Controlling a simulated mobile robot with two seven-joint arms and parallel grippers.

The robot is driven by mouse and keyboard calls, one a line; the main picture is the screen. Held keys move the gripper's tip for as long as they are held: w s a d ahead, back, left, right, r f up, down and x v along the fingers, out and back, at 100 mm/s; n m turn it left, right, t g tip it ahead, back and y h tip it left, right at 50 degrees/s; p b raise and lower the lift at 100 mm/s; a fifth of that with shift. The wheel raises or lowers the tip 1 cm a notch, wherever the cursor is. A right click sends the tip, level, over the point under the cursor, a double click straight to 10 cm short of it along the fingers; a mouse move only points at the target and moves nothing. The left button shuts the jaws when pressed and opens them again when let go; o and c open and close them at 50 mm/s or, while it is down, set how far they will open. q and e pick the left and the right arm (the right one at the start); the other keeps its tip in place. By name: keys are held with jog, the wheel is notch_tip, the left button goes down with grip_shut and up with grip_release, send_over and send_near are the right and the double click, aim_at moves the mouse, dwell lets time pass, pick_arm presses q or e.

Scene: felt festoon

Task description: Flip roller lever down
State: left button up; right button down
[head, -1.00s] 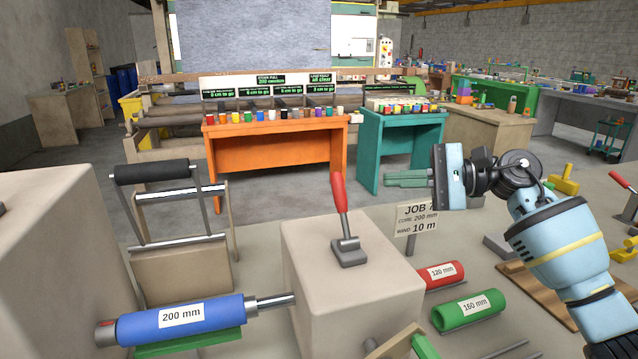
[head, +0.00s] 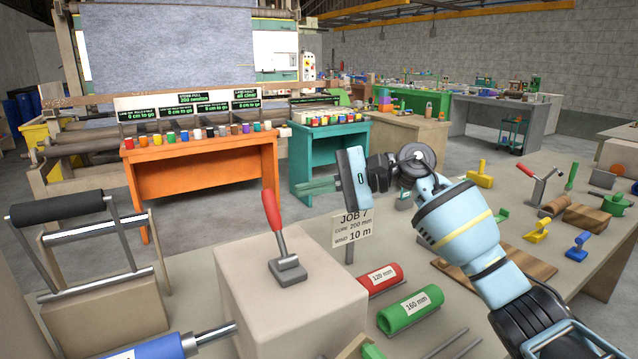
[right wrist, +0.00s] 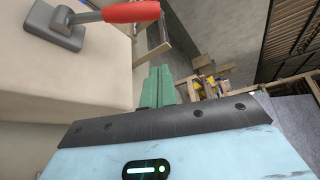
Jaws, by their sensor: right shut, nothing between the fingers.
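A lever with a red handle (head: 272,210) stands upright, leaning slightly left, on a grey base (head: 288,271) on top of a beige block (head: 290,305). In the right wrist view the red handle (right wrist: 131,12) and its base (right wrist: 52,27) show at the upper left. My right gripper (head: 305,189) has its green fingers shut with nothing between them. It is in the air, to the right of the handle and apart from it. The closed fingers (right wrist: 156,86) also show in the right wrist view. A frame with a black roller (head: 56,208) stands at the left. My left gripper is out of view.
A job sign (head: 352,225) stands behind the block. A red tube (head: 380,279) and a green tube (head: 411,309) lie right of it. A blue tube (head: 160,348) lies at the lower left. Several small levers and clamps stand on the bench at the right.

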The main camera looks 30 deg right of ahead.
aim_at(276, 224)
jog(key=x, duration=0.2)
jog(key=p+x, duration=0.1)
jog(key=x, duration=0.3)
jog(key=shift+w+a+r, duration=0.1)
jog(key=shift+a+r, duration=0.15)
jog(key=shift+a, duration=0.1)
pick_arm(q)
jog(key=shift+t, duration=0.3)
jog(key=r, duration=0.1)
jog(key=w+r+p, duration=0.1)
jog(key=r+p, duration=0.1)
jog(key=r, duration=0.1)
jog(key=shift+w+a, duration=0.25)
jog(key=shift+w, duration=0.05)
pick_arm(e)
jog(key=s, duration=0.1)
jog(key=s+r, duration=0.1)
jog(key=s, duration=0.1)
jog(key=shift+s+a, duration=0.2)
jog(key=shift+s, duration=0.15)
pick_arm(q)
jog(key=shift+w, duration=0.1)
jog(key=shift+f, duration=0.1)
